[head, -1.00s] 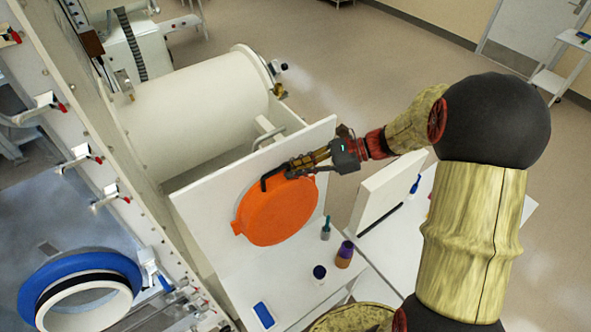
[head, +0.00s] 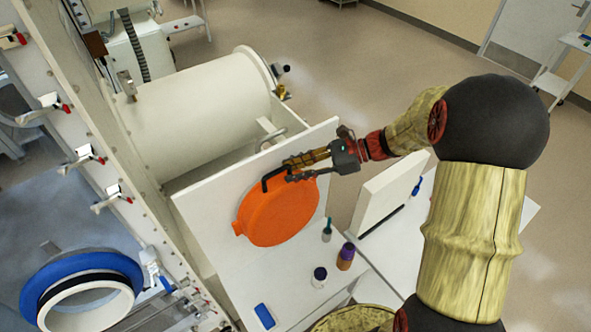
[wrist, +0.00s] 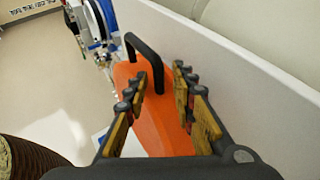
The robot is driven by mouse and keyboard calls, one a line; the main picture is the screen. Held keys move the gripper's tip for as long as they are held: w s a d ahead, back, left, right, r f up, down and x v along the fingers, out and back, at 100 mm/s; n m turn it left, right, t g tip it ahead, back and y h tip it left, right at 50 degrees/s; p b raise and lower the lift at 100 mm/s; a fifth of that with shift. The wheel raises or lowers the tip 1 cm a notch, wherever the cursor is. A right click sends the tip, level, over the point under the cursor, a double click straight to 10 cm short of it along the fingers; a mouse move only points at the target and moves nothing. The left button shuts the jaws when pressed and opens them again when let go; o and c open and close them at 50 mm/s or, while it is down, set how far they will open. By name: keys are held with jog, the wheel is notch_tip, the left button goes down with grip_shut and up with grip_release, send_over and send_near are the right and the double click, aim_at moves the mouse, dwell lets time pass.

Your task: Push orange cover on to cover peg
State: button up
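The round orange cover (head: 282,214) stands against the upright white panel (head: 205,212), its face turned toward my arm. It has a black bar handle (head: 266,181) at its upper edge, also seen in the wrist view (wrist: 146,58). My gripper (head: 291,170) is at the cover's upper edge beside the handle. In the wrist view, its fingers (wrist: 161,76) are apart with orange showing between them, and the handle lies just beyond the tips. I cannot tell whether a finger touches the cover or handle. I cannot make out a cover peg.
Small bottles (head: 346,256) and a blue-topped item (head: 264,316) stand on the white surface below the cover. A white block (head: 388,190) is at the right. A large white cylinder (head: 200,110) lies behind the panel. The glovebox wall with a blue ring (head: 48,284) is at the left.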

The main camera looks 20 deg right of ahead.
jog(key=shift+o, duration=0.3)
jog(key=v, duration=1.2)
jog(key=s+f+n+g+h+b, duration=0.3)
jog(key=s+f+n+h+b, duration=0.55)
jog(key=s+f+n, duration=0.4)
jog(key=s+a+f+n+t+h+b, duration=0.4)
jog(key=a+f+n+b, duration=0.4)
jog(key=b, duration=1)
jog(key=shift+s+t, duration=0.5)
jog(key=shift+s, duration=0.5)
jog(key=shift+f+n, duration=0.1)
jog(key=shift+n, duration=0.15)
